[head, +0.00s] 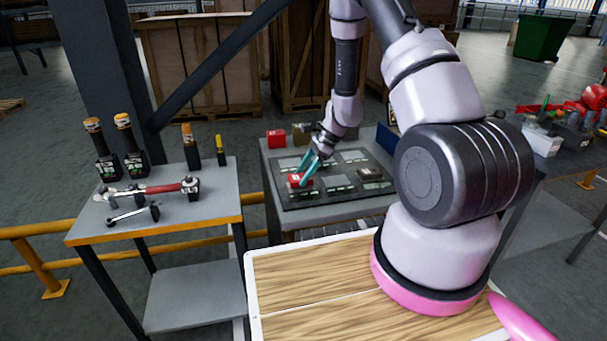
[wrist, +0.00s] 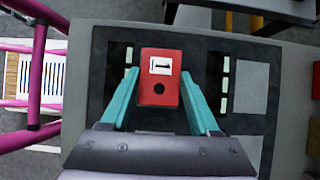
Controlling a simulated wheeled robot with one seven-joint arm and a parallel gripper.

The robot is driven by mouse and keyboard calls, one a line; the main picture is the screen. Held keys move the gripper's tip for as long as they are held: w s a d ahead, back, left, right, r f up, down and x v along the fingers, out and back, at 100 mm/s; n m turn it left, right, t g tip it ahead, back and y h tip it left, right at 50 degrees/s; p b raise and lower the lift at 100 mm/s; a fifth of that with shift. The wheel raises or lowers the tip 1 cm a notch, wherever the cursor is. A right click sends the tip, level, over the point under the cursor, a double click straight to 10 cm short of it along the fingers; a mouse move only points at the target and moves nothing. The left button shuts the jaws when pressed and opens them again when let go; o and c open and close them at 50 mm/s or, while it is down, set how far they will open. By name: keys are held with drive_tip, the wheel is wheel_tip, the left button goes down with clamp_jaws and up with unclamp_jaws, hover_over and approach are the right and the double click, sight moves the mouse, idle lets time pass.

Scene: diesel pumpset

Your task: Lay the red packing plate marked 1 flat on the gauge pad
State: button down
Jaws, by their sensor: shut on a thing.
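The red packing plate (wrist: 160,95) has a white label with a dark mark like a 1 turned sideways, and a dark round spot below it. It sits between the teal fingers of my gripper (wrist: 159,76), which are shut on its sides. In the head view my gripper (head: 309,168) reaches down over the left front of the dark board, with the red plate (head: 297,181) at its tips. I cannot tell whether the plate touches the board. The dark board (head: 319,197) has several grey pads with small pale labels; I cannot read which is the gauge pad.
A dark brownish block (head: 370,173) sits on the board's right part. A red block (head: 276,138) stands at the table's back left, and a blue piece (head: 386,138) at the back right.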

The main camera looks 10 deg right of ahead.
drive_tip(key=shift+f, duration=0.15)
drive_tip(key=shift+f, duration=0.5)
drive_tip(key=shift+c, duration=0.2)
unclamp_jaws()
drive_tip(key=v, duration=1)
drive_tip(key=shift+d+r, duration=0.2)
drive_tip(key=shift+r, duration=0.1)
wheel_tip(320, 180, up, 6)
